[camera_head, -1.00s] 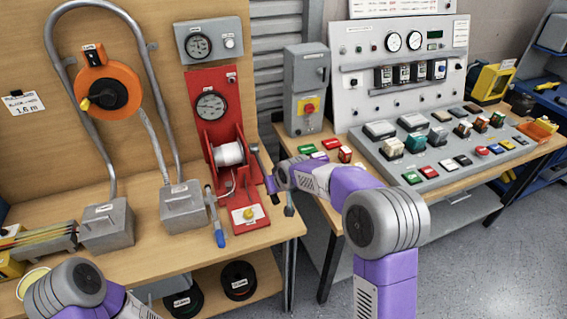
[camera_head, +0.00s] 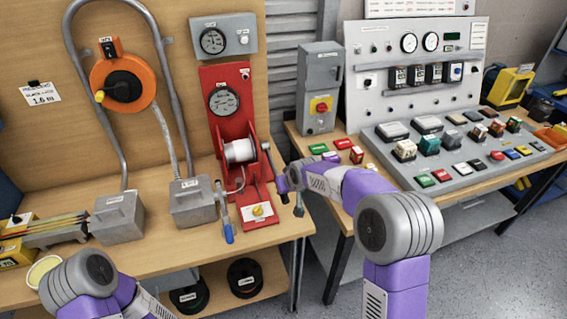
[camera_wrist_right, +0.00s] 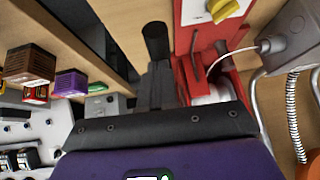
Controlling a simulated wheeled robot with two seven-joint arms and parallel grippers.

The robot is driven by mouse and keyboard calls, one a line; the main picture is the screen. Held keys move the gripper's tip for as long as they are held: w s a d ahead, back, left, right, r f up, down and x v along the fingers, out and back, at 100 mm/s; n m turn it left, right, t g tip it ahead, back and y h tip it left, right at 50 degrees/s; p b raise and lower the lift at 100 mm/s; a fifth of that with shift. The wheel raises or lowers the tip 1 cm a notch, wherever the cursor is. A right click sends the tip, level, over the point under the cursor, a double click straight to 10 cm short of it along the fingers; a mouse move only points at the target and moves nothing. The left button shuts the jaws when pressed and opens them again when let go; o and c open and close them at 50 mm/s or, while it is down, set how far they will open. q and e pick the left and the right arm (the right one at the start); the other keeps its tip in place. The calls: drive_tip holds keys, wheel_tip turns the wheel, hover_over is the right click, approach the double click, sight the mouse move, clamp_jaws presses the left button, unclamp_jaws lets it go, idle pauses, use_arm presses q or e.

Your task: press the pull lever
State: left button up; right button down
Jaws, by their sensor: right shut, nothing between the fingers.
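The red winch stand (camera_head: 226,88) stands on the wooden bench, with a white drum, a gauge and a yellow knob on its base. A dark lever grip (camera_head: 298,211) shows right of its base, near the bench's right edge. What seems the same black grip (camera_wrist_right: 155,40) stands just beyond my fingers in the right wrist view. My right gripper (camera_head: 284,188) is shut and empty beside the stand; its fingers (camera_wrist_right: 160,85) also show in the wrist view. I cannot tell whether they touch the grip. My left arm enters at the lower left; its gripper is out of view.
A blue-handled lever (camera_head: 226,228) stands left of the stand's base, beside grey boxes (camera_head: 192,202) with conduits. An orange reel (camera_head: 124,85) hangs on the backboard. A button console (camera_head: 450,150) and a grey switch box (camera_head: 319,88) are on the right table. A gap separates the tables.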

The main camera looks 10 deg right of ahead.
drive_tip(key=w+p+v, duration=0.1)
drive_tip(key=p+v, duration=0.2)
drive_tip(key=v, duration=1)
drive_tip(key=shift+s+d+r+p, duration=0.15)
drive_tip(key=shift+d+r+p, duration=0.15)
drive_tip(key=shift+r, duration=0.2)
